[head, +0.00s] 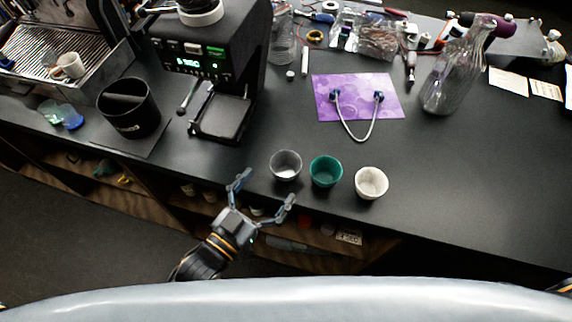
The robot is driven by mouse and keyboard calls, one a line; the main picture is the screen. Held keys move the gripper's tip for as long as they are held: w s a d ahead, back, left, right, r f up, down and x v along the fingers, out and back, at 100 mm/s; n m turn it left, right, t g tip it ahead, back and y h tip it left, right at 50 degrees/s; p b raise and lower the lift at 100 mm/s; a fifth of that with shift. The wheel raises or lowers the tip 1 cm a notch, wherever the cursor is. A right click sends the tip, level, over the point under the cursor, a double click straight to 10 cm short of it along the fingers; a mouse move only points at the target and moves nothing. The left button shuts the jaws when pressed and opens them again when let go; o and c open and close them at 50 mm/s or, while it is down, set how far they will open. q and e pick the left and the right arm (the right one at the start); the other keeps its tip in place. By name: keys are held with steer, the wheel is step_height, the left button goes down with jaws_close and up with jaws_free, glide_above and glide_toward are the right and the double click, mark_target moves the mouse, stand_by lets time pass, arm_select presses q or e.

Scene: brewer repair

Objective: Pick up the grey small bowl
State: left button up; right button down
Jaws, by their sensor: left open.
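The grey small bowl (286,166) stands upright near the front edge of the dark counter (470,190). It is the leftmost of three small bowls in a row. A teal bowl (326,171) is just right of it, and a white bowl (371,183) is at the right end. My left gripper (268,187) is open and empty, at the counter's front edge, just in front and to the left of the grey bowl. Its fingers are spread wide, and no contact with the bowl shows. My right gripper is out of view.
A black coffee machine (212,55) and a black knock bin (128,108) stand at the back left. A purple mat (357,97) with a looped tube lies behind the bowls. A glass carafe (455,75) stands right of it. Open shelves lie below the counter edge.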

mark_target(277, 175)
arm_select(q)
steer(key=p+x, duration=0.2)
steer(key=x, duration=0.2)
steer(key=shift+w+d, duration=0.1)
steer(key=shift+w, duration=0.35)
steer(key=shift+w+d+f, duration=0.2)
steer(key=shift+w+d, duration=0.1)
steer(key=shift+c, duration=0.2)
steer(key=shift+s, duration=0.1)
steer(key=c, duration=1.2)
steer(key=shift+c, duration=0.2)
steer(key=shift+r, duration=0.1)
